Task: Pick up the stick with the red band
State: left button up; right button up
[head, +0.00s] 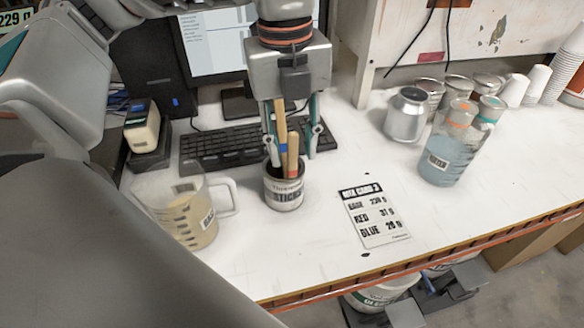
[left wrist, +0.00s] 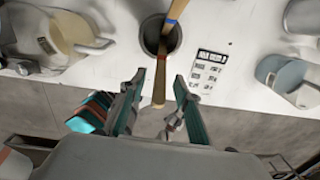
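The can labelled STICKS (head: 284,190) stands upright on the white table, with wooden sticks in it. The shorter stick with the red band (head: 293,151) leans toward the near side; it also shows in the left wrist view (left wrist: 159,85). The taller stick with the blue band (head: 280,118) leans toward the back (left wrist: 174,14). My left gripper (head: 292,148) is open above and around the can's mouth. In the left wrist view the red-banded stick appears between its fingers (left wrist: 160,100), with gaps on both sides; contact is not visible. My right gripper is not in view.
A beaker of cream liquid (head: 190,218) stands left of the can. The keyboard (head: 225,145) lies behind it. A mix card (head: 374,215) lies to the right. The front right table is clear.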

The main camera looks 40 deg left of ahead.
pick_arm(q)
jog(key=shift+f, duration=0.65)
grip_shut()
jog(key=c, duration=0.9)
grip_release()
jog(key=shift+r, duration=0.15)
